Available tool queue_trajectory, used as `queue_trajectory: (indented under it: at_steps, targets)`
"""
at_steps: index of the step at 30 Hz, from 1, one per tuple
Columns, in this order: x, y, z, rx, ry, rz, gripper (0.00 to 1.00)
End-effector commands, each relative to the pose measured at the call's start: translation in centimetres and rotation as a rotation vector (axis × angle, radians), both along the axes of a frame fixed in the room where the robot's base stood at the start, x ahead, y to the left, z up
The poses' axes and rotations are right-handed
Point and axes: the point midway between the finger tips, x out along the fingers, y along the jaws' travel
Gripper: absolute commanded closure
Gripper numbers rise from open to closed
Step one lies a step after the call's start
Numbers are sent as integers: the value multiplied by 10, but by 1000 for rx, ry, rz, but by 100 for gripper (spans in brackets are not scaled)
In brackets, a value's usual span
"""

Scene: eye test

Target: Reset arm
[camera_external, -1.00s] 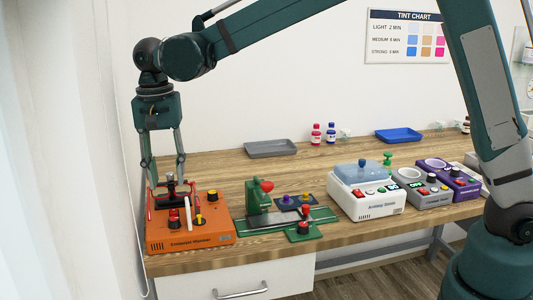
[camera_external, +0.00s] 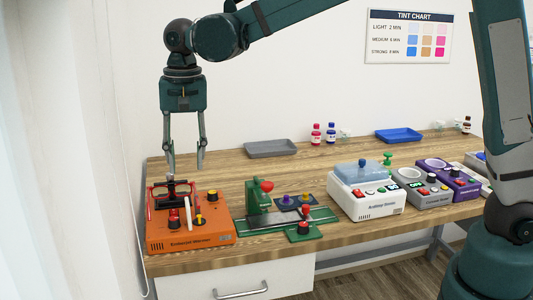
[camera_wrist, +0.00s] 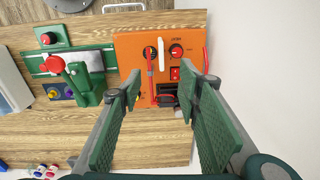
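My gripper (camera_external: 186,166) hangs above the back part of an orange device (camera_external: 212,241) at the left end of the bench. Its two fingers are spread apart, with nothing between them. In the wrist view the open fingers of my gripper (camera_wrist: 161,70) frame the orange device (camera_wrist: 130,48) below. On the device's top are a black clamp-like holder, red-sided parts, a white lever, a yellow knob and a black knob. In the wrist view a red-handled part and a red switch show on it.
A green fixture (camera_external: 258,197) with a red knob stands right of the orange device. Further right are a white device (camera_external: 366,205), a grey one (camera_external: 421,200) and a purple one (camera_external: 449,186). Grey (camera_external: 270,148) and blue (camera_external: 398,135) trays lie behind.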

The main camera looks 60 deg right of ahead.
Motion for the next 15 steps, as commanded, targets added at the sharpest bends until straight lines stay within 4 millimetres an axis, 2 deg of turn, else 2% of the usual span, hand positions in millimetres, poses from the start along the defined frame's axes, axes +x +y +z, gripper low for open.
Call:
queue_trajectory:
  at_steps: [6,15]
  targets:
    - [-30,-23,21,6,-48,70,66]
    - [-72,-51,43,4,-116,170,66]
